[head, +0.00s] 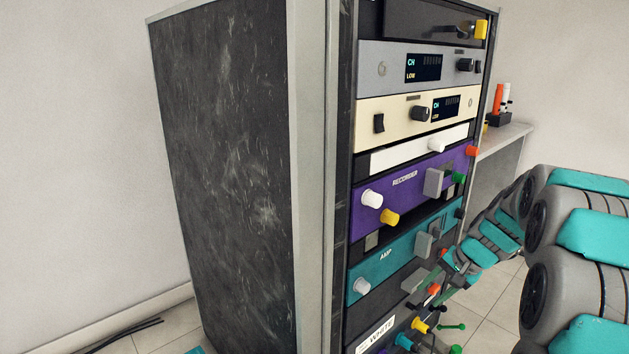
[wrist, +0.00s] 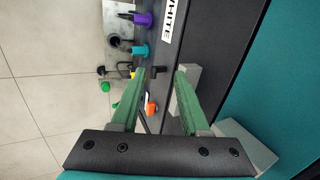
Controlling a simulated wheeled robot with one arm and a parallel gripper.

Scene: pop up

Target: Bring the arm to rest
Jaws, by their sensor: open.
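My gripper (wrist: 160,80) is open, its two green fingers apart in the wrist view. Nothing is clearly held between them. In the head view my grey and teal arm reaches in from the right, and its end is close to the lower front of the equipment rack (head: 230,170). The fingers are small and partly hidden there. In the wrist view a dark panel with a label reading WHITE (wrist: 174,20) lies just beyond the fingers. A grey block (wrist: 187,74) is beside the right fingertip; I cannot tell if they touch.
The purple recorder unit (head: 408,196) and teal amp unit (head: 390,272) have knobs sticking out near my arm. Coloured plugs, one of them orange (wrist: 152,108), are close to the fingers. A side counter (head: 505,137) stands behind. Open tiled floor (wrist: 45,85) lies left in the wrist view.

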